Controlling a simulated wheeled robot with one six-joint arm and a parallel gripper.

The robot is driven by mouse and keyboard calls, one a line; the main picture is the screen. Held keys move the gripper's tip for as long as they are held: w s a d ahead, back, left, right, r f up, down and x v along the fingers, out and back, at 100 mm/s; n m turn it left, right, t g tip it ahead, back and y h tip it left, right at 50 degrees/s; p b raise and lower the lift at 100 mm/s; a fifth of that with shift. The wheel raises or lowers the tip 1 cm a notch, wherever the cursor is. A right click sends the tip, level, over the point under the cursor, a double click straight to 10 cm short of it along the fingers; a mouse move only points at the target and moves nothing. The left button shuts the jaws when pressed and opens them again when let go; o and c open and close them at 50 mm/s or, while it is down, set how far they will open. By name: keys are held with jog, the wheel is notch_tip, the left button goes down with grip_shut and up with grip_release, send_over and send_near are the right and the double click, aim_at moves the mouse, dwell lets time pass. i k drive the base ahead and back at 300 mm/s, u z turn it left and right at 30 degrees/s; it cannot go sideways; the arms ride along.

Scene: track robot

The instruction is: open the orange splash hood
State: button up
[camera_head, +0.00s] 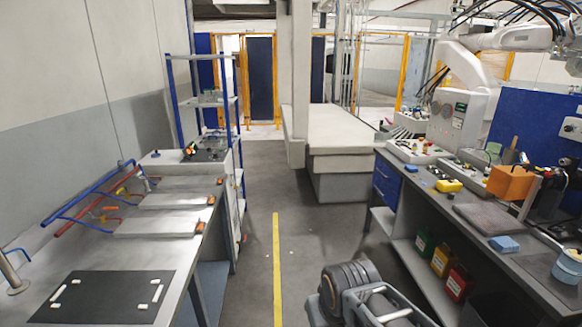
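The orange splash hood (510,183) is at the right, on the right-hand workbench. It looks like a boxy orange cover beside a pale upright post and a dark machine. It is small in the picture, and I cannot tell whether it is open or shut. My gripper cannot be made out in this view. Nothing is seen touching the hood.
The right workbench (480,222) also holds a dark plate, a blue block (504,244) and a yellow item (448,185). A white robot arm (465,105) stands behind. The left bench carries a black mat (108,297). The aisle with a yellow line (277,265) is clear.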

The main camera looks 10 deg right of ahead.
aim_at(507, 186)
jog(key=z, duration=0.5)
jog(key=i, duration=1.95)
jog(key=z, duration=0.95)
